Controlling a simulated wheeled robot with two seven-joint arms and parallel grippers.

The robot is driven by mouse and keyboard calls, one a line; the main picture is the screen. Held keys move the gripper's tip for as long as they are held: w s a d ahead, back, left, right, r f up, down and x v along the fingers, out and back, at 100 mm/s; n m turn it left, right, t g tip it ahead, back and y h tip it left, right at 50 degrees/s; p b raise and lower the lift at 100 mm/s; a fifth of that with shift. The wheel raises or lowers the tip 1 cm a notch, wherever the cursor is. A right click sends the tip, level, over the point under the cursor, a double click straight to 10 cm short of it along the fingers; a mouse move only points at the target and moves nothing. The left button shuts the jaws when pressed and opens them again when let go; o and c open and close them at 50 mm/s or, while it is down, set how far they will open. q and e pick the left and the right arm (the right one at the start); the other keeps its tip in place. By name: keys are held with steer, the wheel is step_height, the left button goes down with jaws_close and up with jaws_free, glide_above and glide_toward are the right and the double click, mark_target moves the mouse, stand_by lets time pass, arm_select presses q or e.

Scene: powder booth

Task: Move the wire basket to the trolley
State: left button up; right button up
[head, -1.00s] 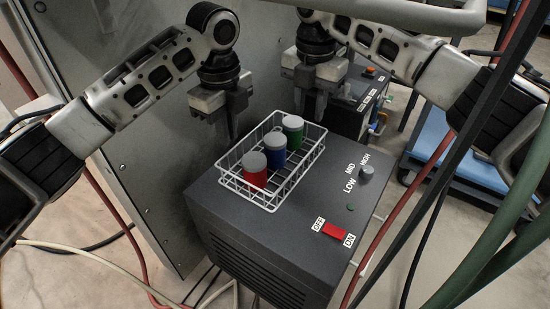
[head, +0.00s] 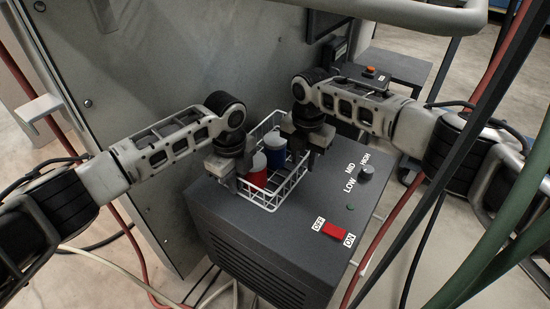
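The white wire basket (head: 266,199) sits on the dark grey top of a control cabinet (head: 290,225). It holds a red container (head: 256,177) and a blue container (head: 275,151), both with grey lids; the green one is hidden behind my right gripper. My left gripper (head: 229,183) is low at the basket's left side, by the rim. My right gripper (head: 312,160) is low at the basket's far right side. I cannot tell whether the fingers of either are closed on the wire. The trolley is not clearly visible; my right arm covers that area.
A grey panel (head: 150,130) rises behind on the left. A grey rail (head: 400,12) crosses above. Hoses and a dark post (head: 440,160) run down on the right.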

arm_select(q)
steer(key=shift+f, duration=0.45)
arm_select(e)
steer(key=shift+f, duration=0.5)
arm_select(q)
jaws_close()
arm_select(e)
jaws_close()
arm_select(q)
steer(key=shift+r, duration=0.2)
arm_select(e)
steer(key=shift+r, duration=0.2)
